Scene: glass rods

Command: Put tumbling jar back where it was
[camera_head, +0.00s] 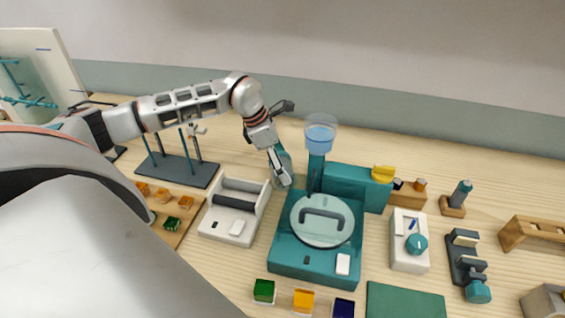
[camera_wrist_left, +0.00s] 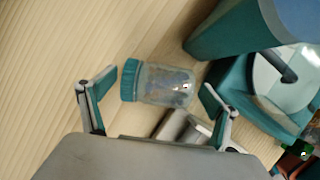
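The tumbling jar (camera_wrist_left: 168,86) is clear with a teal lid (camera_wrist_left: 131,80) and some bluish contents. In the wrist view it lies across the picture between the two fingers, with gaps on both sides. In the head view the jar (camera_head: 284,163) is partly hidden by my left gripper (camera_head: 278,168), behind the white roller unit. My left gripper (camera_wrist_left: 158,82) is open, and its fingers do not visibly touch the jar. The white roller unit (camera_head: 228,224) has its rollers bare. My right gripper is not in view.
A teal machine (camera_head: 300,262) with a round handled lid stands right of the roller unit. A tall teal funnel column (camera_head: 316,165) stands close right of my left gripper. A dark rod stand (camera_head: 180,170) and a wooden block tray (camera_head: 175,236) are to the left.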

